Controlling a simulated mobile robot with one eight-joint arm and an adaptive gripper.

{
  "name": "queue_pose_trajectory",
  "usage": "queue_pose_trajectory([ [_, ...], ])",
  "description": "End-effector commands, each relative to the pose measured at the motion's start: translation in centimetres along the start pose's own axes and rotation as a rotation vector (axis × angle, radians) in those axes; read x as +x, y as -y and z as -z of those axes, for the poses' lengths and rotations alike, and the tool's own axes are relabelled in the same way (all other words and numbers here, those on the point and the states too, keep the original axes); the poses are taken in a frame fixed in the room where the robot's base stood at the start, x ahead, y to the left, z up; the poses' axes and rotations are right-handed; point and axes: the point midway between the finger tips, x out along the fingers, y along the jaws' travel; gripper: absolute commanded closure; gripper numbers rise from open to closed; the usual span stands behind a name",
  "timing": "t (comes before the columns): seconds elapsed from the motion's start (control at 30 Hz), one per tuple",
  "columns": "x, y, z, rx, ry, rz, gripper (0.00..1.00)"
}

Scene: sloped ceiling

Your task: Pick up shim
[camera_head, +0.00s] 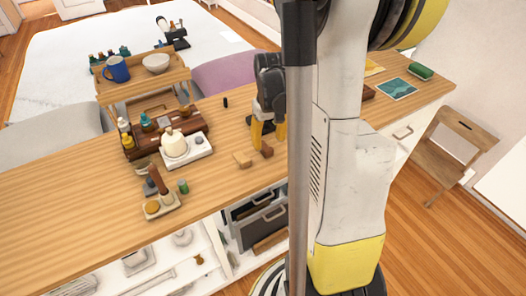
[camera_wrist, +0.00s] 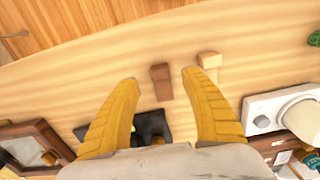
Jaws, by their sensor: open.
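Two small wooden blocks lie close together on the wooden counter; I cannot tell for sure which is the shim. The reddish-brown block (camera_head: 267,149) is just below my gripper (camera_head: 268,136) in the head view. The pale tan block (camera_head: 242,160) lies to its left. In the wrist view, the brown block (camera_wrist: 161,80) appears between the tips of my open yellow fingers (camera_wrist: 160,78), and the tan block (camera_wrist: 209,61) is just beyond the right fingertip. My gripper is empty and above the counter; the exact height is unclear.
A white scale-like device (camera_head: 200,152) with a cream kettle (camera_head: 174,143) stands left of the gripper, by a brown case (camera_head: 129,150). A small tray (camera_head: 160,208) with bottles is nearer the front edge. A black object (camera_wrist: 152,127) lies between the finger bases. Bare counter surrounds the blocks' front side.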

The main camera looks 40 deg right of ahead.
Motion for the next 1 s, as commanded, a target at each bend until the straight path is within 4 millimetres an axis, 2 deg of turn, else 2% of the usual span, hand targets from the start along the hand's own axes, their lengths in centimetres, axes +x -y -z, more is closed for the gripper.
queue_pose_trajectory([
  [0.17, 1.4, 0.0, 0.2, 0.000, 0.000, 0.000, 0.46],
  [0.4, 5.2, -0.1, 0.6, -0.001, -0.002, 0.000, 0.46],
  [0.63, 5.3, -0.1, 0.6, -0.001, -0.002, 0.001, 0.46],
  [0.67, 5.3, -0.1, 0.6, -0.001, -0.002, 0.001, 0.47],
  [0.7, 5.3, -0.1, 0.6, -0.001, -0.002, 0.001, 0.60],
  [0.8, 5.3, -0.1, 0.6, -0.001, -0.002, 0.001, 0.88],
  [1.0, 5.3, -0.1, 0.6, -0.001, -0.002, 0.001, 0.89],
])
